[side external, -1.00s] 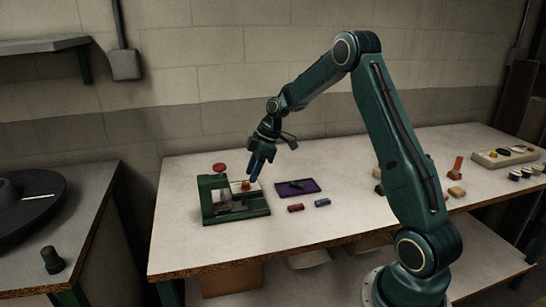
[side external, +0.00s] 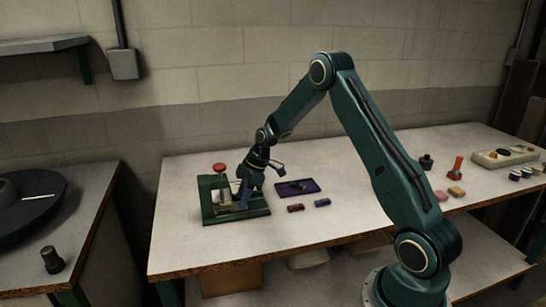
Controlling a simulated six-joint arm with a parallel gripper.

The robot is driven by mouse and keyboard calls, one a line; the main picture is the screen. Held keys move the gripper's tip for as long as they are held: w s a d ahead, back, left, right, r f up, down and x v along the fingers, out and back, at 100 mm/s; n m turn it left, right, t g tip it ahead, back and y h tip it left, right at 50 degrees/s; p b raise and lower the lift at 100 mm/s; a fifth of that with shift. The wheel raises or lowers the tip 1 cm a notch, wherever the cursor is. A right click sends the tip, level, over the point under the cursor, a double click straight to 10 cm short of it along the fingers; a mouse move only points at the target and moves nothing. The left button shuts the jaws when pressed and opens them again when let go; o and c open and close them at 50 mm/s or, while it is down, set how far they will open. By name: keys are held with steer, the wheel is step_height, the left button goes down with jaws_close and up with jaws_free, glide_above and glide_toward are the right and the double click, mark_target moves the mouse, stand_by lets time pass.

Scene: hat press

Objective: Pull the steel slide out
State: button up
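The small green press (side external: 207,203) stands on the left part of the workbench, in the side external view. A grey metal part, which looks like the steel slide (side external: 224,208), lies inside its frame. It is small in the picture and partly hidden. My gripper (side external: 243,201) is down at the right half of the press, with its blue fingers pointing downward close to the metal part. I cannot tell whether the fingers touch it or how far apart they are.
A purple tray (side external: 311,187) with a dark item lies right of the press. The bench's front left is clear.

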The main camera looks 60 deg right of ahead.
steer(key=shift+c, duration=0.4)
jaws_close()
steer(key=s+d, duration=0.5)
steer(key=shift+s+d, duration=0.4)
steer(key=shift+o, duration=0.4)
jaws_free()
steer(key=v, duration=1.4)
